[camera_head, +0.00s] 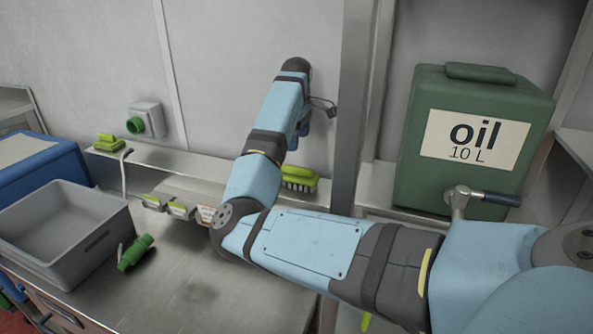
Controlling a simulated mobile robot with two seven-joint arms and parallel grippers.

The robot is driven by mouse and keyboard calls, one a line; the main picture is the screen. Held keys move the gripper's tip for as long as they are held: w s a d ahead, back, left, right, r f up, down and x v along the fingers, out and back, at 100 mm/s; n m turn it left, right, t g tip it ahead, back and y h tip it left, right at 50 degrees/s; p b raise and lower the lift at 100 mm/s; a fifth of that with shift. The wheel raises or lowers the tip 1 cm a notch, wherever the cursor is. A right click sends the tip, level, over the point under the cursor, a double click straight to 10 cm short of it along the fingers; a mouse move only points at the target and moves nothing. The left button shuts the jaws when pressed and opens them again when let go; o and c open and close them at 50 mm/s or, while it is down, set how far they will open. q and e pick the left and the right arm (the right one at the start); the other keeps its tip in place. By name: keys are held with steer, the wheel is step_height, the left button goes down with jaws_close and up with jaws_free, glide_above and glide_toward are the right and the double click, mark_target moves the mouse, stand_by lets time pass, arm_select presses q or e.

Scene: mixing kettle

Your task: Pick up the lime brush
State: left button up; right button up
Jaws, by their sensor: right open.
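The lime brush (303,178) is on the steel ledge along the back wall, with its bristles facing down. My forearm hides its left part. My right arm comes in from the right, bends at the elbow and reaches up toward the wall. My right gripper (323,106) is mostly hidden behind the forearm. Only a small dark part of it shows, above the brush and apart from it. It is open, and I see nothing in it. My left gripper is out of view.
A steel post (352,110) stands just right of the brush. The green oil container (420,135) is further right, near a tap (458,200). A grey bin (62,228), a green fitting (135,252) and another lime object (109,142) are at left. The front counter is largely clear.

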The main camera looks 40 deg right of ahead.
mark_target(298, 175)
steer(key=shift+w+d+f, duration=0.1)
steer(key=shift+w+d, duration=0.1)
steer(key=shift+w, duration=0.05)
steer(key=f, duration=0.8)
steer(key=shift+s+a+f, duration=0.1)
steer(key=shift+s+a, duration=0.05)
steer(key=shift+s, duration=0.1)
step_height(298, 175, down, 5)
steer(key=shift+r+p, duration=0.1)
steer(key=shift+p, duration=0.4)
steer(key=c, duration=1.1)
steer(key=shift+o, duration=0.2)
step_height(298, 175, up, 10)
steer(key=shift+b, duration=0.35)
steer(key=o, duration=0.4)
steer(key=shift+c, duration=1.3)
